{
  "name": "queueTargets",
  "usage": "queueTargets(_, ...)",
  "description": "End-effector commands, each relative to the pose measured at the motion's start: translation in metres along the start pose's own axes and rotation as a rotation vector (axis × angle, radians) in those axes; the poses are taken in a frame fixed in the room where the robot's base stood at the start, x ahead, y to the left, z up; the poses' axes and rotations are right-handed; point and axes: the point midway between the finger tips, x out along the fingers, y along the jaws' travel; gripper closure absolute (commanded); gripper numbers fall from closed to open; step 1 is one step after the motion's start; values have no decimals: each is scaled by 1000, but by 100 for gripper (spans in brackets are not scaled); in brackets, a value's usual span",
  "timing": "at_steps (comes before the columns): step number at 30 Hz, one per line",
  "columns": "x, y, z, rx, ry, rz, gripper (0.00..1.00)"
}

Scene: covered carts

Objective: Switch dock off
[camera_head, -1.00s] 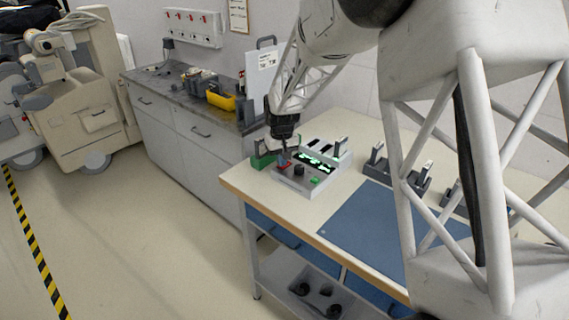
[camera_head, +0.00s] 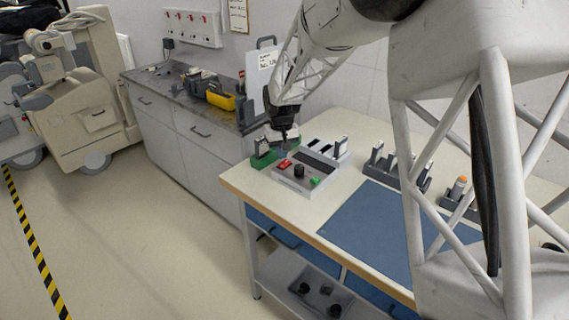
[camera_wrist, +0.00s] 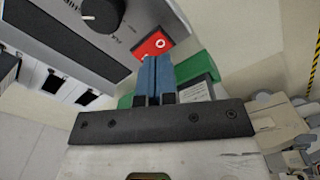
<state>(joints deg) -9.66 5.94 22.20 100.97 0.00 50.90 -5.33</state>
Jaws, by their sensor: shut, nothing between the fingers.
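The grey dock (camera_head: 290,179) sits on the bench's back left corner. Its top carries a red power button (camera_head: 284,163), a black knob (camera_head: 299,171), a green button (camera_head: 315,181) and a dark display (camera_head: 318,161). My gripper (camera_head: 282,153) is shut and empty, just above and behind the red button. In the wrist view, the blue fingertips (camera_wrist: 156,59) are pressed together beside the red button (camera_wrist: 152,46), which bears a white ring mark. The knob (camera_wrist: 102,14) also shows there. The gap between fingertips and button is hard to judge.
A green holder (camera_head: 262,160) stands immediately left of the dock. Slots with upright devices line the dock's back. Dark stands (camera_head: 383,168) with devices are to the right. A blue mat (camera_head: 365,235) lies clear in front. The bench edge is close on the left.

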Motion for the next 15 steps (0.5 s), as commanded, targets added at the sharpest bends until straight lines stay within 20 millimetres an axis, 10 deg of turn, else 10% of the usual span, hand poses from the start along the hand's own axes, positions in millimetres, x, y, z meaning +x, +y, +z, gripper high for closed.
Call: queueTargets(15, -29, 0, 0, 0, 1, 0, 100)
